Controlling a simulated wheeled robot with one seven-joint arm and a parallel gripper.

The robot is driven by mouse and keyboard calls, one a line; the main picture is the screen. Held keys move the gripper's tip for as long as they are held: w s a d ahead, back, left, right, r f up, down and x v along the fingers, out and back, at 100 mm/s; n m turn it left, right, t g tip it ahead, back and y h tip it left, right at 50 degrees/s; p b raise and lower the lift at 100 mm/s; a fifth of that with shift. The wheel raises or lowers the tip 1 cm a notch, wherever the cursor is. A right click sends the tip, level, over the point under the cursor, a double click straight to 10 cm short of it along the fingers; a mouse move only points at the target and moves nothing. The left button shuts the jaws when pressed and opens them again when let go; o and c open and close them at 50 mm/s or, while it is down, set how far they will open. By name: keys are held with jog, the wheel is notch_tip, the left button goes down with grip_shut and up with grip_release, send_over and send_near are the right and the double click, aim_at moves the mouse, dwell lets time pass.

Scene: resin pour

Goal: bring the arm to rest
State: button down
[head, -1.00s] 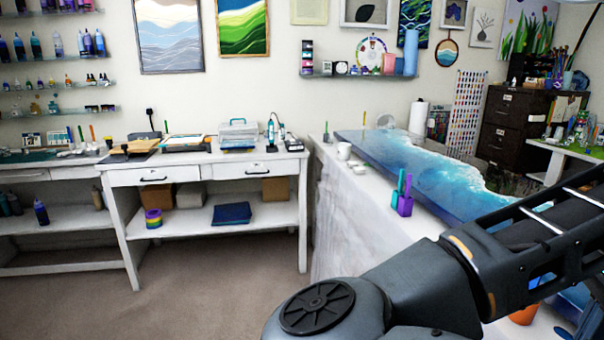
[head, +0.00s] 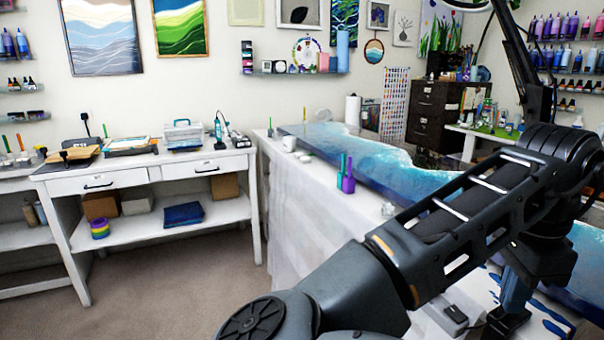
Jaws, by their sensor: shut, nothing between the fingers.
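My arm (head: 460,215) rises from the bottom middle of the head view toward the right. Its large dark joint (head: 560,165) shows near the right edge. The arm crosses in front of the white-draped worktable and hides part of it.
A blue wave-patterned resin slab (head: 370,162) lies on the white-draped table (head: 315,195), with a white mug (head: 289,143) and purple and teal holders (head: 347,182) beside it. A white bench (head: 150,178) stands left. A dark cabinet (head: 432,118) stands behind. Carpet (head: 185,285) at lower left is clear.

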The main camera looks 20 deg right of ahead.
jog(key=s+d+r+n+t+h, duration=0.1)
jog(key=d+r+n+h, duration=0.2)
jog(key=d+h, duration=0.4)
jog(key=s+d+r+n+h, duration=0.1)
jog(key=d+r+n+h, duration=0.3)
jog(key=d, duration=0.4)
jog(key=w+a+f+n+t+h, duration=0.1)
jog(key=w+a+f+n+t, duration=0.3)
jog(key=a+n+t, duration=0.6)
jog(key=s+a+f+n+t+y, duration=0.4)
jog(key=a+f+n+y, duration=0.2)
jog(key=a+f+n, duration=0.15)
jog(key=s+a+f+y, duration=0.3)
jog(key=s+a, duration=0.6)
jog(key=s, duration=0.2)
jog(key=s+a+f+y, duration=0.2)
jog(key=s+a+y, duration=0.2)
jog(key=s+a, duration=0.55)
notch_tip(320, 180, down, 8)
jog(key=m+b, duration=0.1)
jog(key=b, duration=0.7)
jog(key=shift+s, duration=0.45)
